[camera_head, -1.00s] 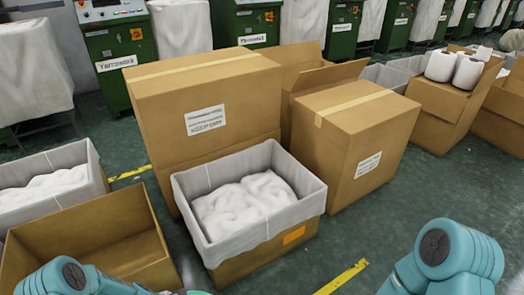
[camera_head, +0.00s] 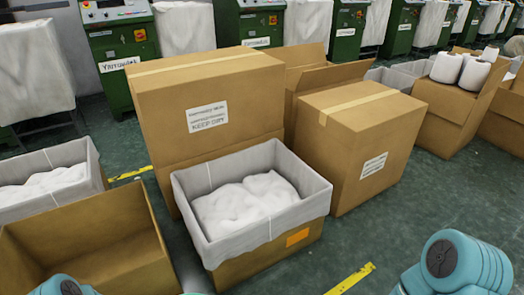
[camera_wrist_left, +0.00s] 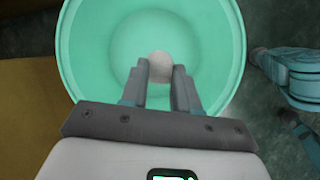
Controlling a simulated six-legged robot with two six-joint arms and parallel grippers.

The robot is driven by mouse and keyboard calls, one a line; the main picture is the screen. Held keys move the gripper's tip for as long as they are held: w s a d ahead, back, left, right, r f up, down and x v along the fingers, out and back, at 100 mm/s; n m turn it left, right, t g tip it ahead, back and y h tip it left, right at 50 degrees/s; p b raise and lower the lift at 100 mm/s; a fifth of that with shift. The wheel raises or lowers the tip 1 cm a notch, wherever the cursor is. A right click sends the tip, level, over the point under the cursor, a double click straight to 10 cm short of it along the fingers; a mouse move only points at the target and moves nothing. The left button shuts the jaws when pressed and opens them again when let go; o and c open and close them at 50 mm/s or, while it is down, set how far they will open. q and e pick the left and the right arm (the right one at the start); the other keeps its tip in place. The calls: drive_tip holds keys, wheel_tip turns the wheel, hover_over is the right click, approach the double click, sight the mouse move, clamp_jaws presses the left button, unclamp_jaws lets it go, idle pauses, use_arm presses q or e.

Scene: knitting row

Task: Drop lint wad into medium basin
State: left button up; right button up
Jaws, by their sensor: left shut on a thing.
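The green basin (camera_wrist_left: 85,50) is in the left wrist view, seen from above, with its round rim cut off at the top. My left gripper (camera_wrist_left: 159,64) is over the basin with its fingers pointing into it. It is shut on the lint wad (camera_wrist_left: 159,62), a small pale round lump between the fingertips. The wad shows against the basin's inside; I cannot tell how far it is above the bottom. In the head view neither gripper shows, only my arm links at the bottom edge.
An open lined carton (camera_head: 262,268) with white material stands in the middle, with closed cartons (camera_head: 210,85) (camera_head: 360,130) behind and right. An empty open carton (camera_head: 95,240) is at the left. Green machines (camera_head: 120,45) line the back.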

use_arm(q)
drive_tip(key=o, duration=1.1)
drive_tip(key=p+v, duration=0.6)
drive_tip(key=v, duration=1)
drive_tip(key=shift+r, duration=0.2)
